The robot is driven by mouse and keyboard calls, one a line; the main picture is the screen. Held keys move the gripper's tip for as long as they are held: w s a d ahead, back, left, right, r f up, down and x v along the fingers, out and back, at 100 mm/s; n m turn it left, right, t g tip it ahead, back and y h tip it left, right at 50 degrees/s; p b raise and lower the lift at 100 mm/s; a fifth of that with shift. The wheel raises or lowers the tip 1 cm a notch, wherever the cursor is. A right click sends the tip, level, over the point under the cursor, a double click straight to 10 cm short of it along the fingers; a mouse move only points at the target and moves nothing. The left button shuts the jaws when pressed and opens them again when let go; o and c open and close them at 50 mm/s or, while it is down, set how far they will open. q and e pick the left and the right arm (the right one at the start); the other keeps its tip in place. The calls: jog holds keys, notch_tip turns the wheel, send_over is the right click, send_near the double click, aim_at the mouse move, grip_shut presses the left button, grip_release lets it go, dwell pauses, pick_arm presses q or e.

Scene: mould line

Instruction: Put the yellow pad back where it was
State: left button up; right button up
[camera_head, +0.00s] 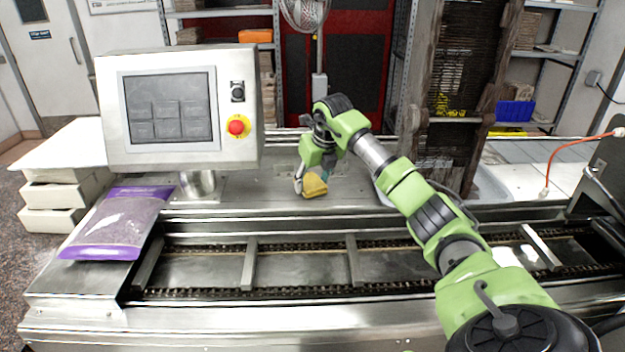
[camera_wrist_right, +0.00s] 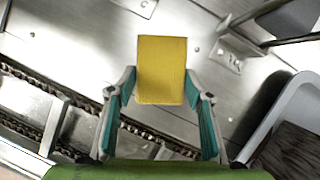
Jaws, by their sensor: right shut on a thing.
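The yellow pad (camera_head: 314,186) is held in my right gripper (camera_head: 312,190), over the metal deck behind the conveyor channel in the head view. In the right wrist view, the yellow pad (camera_wrist_right: 162,70) sits at the ends of the two teal-lined fingers of my right gripper (camera_wrist_right: 161,98). Bare metal shows around it. I cannot tell for sure whether the pad touches the deck. My left gripper is not in view.
A control panel (camera_head: 179,158) with a red button stands at the left. A purple bag (camera_head: 120,222) lies before it. The conveyor channel (camera_head: 300,268) with crossbars runs along the front. A tall dark weathered frame (camera_head: 413,150) stands right of my gripper.

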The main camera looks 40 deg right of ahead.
jog(key=shift+f, duration=0.2)
jog(key=o, duration=1.2)
jog(key=shift+c, duration=0.2)
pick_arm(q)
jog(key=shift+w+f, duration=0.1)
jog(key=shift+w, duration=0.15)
pick_arm(e)
jog(key=shift+r, duration=0.1)
jog(key=shift+r, duration=0.1)
pick_arm(q)
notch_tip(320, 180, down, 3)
jog(key=b, duration=0.2)
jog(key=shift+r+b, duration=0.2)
jog(key=shift+b, duration=0.2)
pick_arm(e)
jog(key=v, duration=1.2)
jog(key=shift+w+a, duration=0.1)
